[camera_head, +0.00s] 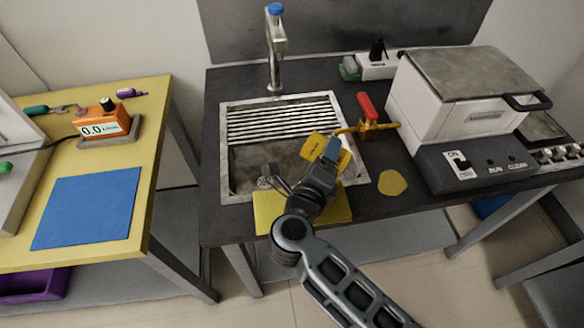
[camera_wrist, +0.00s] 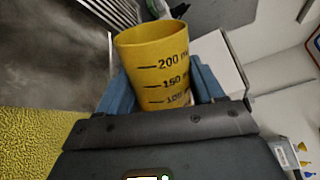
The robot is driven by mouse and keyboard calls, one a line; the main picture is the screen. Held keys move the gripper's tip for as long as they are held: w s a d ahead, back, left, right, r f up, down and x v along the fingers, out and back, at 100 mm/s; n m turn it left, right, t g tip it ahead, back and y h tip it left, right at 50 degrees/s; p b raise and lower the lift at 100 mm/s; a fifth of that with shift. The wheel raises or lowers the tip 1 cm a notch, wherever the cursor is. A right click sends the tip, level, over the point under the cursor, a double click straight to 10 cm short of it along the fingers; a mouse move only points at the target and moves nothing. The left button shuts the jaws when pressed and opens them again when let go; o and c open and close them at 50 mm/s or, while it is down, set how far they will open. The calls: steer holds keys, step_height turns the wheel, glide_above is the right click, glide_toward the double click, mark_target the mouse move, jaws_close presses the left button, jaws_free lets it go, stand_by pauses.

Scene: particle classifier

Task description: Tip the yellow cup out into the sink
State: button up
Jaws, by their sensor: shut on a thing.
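The yellow cup (camera_head: 313,144) has dark volume marks, which show in the wrist view (camera_wrist: 160,62). My gripper (camera_head: 332,153) is shut on it, with a blue finger on each side of the cup. In the head view the cup is over the right part of the sink (camera_head: 240,190), and my fingers hide part of it. The cup looks tilted in the head view. Its rim shows in the wrist view, but I cannot tell what is inside. The sink is a steel basin with a slatted rack across its back half.
A tap (camera_head: 276,50) stands behind the sink. A red-handled yellow tool (camera_head: 368,112) and a white oven-like machine (camera_head: 450,95) are to the right. A yellow pad (camera_head: 266,208) lies at the sink's front edge. A yellow disc (camera_head: 392,183) lies on the dark counter.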

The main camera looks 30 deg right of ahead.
mark_target(343, 171)
steer(key=shift+f+m+b, duration=0.45)
steer(key=shift+f+m, duration=0.05)
steer(key=shift+f, duration=0.15)
steer(key=r+m+b, duration=0.1)
steer(key=m, duration=0.2)
steer(key=shift+d+r+t+b, duration=0.1)
steer(key=shift+r+t+b, duration=0.1)
steer(key=shift+t+b, duration=0.1)
steer(key=m+b, duration=0.1)
steer(key=f+m+b, duration=0.1)
steer(key=shift+s+d+b, duration=0.1)
steer(key=shift+s+b, duration=0.05)
steer(key=shift+b, duration=0.2)
steer(key=shift+s+d+r+m, duration=0.3)
steer(key=shift+r+m, duration=0.05)
steer(key=shift+m, duration=0.15)
steer(key=m+b, duration=0.1)
steer(key=s+m+b, duration=0.1)
steer(key=b, duration=0.1)
steer(key=shift+d+f+t, duration=0.4)
steer(key=shift+s+d+r+m+b, duration=0.25)
steer(key=shift+s+r+m+b, duration=0.1)
steer(key=shift+m+b, duration=0.3)
steer(key=shift+s+d+m+t+b, duration=0.3)
steer(key=shift+s+m+b, duration=0.05)
steer(key=shift+m+b, duration=0.75)
